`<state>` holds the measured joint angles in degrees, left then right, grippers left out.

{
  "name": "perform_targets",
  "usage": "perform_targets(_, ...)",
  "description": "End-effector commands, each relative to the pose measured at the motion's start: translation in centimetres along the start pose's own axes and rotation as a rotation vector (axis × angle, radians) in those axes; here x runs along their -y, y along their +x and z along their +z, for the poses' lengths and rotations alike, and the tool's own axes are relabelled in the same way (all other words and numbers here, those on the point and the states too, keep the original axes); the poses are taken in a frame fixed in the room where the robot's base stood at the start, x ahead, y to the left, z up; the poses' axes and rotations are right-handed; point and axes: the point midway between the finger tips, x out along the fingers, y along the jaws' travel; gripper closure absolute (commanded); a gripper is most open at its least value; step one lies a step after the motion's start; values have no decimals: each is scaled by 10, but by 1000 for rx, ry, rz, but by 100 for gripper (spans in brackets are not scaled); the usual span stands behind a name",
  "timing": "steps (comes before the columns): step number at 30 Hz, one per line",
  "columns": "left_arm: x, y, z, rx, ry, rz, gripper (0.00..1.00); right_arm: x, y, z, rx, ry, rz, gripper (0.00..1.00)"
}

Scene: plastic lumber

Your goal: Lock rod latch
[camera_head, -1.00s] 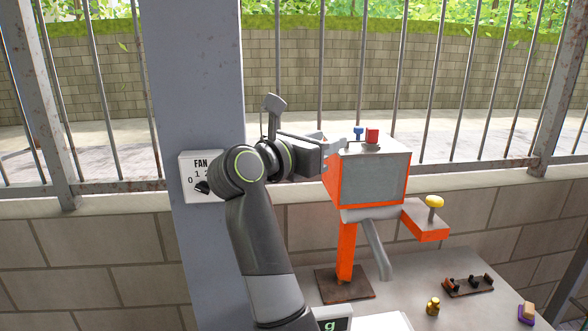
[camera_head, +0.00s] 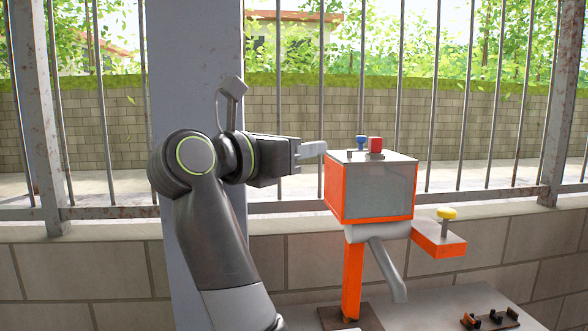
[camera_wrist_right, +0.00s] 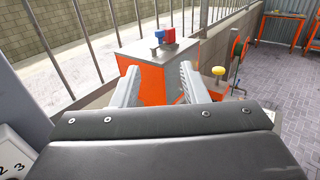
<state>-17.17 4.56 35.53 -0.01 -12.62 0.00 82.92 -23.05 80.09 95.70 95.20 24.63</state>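A low dark fitting with upright black and orange-brown pieces (camera_head: 490,320) sits on the table at the lower right of the head view, partly cut off by the frame edge. It may be the rod latch, but I cannot tell for sure. My right gripper (camera_head: 314,149) is at the upper left of the orange box, well away from that fitting. In the right wrist view, its two grey fingers (camera_wrist_right: 156,78) are spread apart, with nothing seen held between them. My left gripper is not in view.
The orange box (camera_head: 370,190) with a grey front stands on a post; blue (camera_head: 361,142) and red (camera_head: 376,145) parts are on top. A yellow knob (camera_head: 446,213) stands on a side bracket. A grey pillar (camera_head: 195,60) and railing stand behind my arm.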

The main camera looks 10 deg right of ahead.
Motion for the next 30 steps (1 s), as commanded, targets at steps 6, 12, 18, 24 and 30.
perform_targets(6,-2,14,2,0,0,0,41,0,-10,-1,1,1,0,60)
perform_targets(12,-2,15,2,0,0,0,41,0,-12,0,0,0,0,60)
perform_targets(18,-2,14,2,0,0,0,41,0,-12,1,0,0,0,60)
perform_targets(24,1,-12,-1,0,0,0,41,0,-12,27,0,1,0,60)
perform_targets(30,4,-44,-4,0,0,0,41,0,-12,59,0,0,0,60)
